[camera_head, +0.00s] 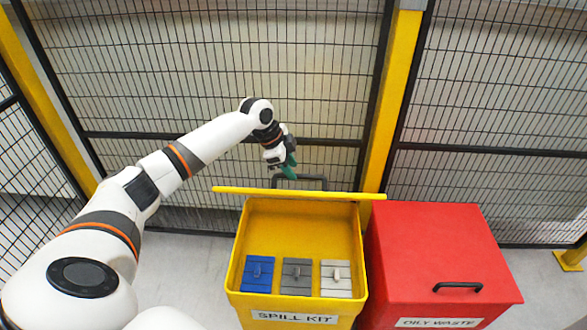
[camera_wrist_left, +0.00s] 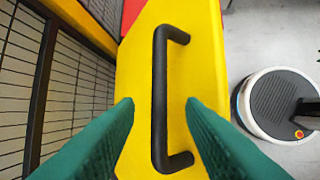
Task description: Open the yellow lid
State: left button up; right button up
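The yellow lid (camera_head: 235,190) stands raised at the back of the yellow spill kit box (camera_head: 240,245), seen nearly edge-on in the head view. Its black handle (camera_head: 312,179) shows just above and behind the lid edge. My left gripper (camera_head: 289,170) is at the handle, its green fingers pointing down. In the left wrist view, the lid (camera_wrist_left: 205,50) fills the middle with the handle (camera_wrist_left: 160,60) on it. The green fingers of the left gripper (camera_wrist_left: 158,103) are apart, one on each side of the handle bar, with visible gaps. My right gripper is not seen.
The open box holds a blue block (camera_head: 258,273), a grey block (camera_head: 296,276) and a white block (camera_head: 336,278). A closed red oily waste box (camera_head: 430,250) stands close on the right. A mesh fence (camera_head: 200,60) with a yellow post (camera_head: 397,90) runs behind.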

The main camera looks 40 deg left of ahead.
pick_arm(q)
jog(key=shift+x, duration=1.15)
grip_shut()
jog(key=shift+r, duration=0.1)
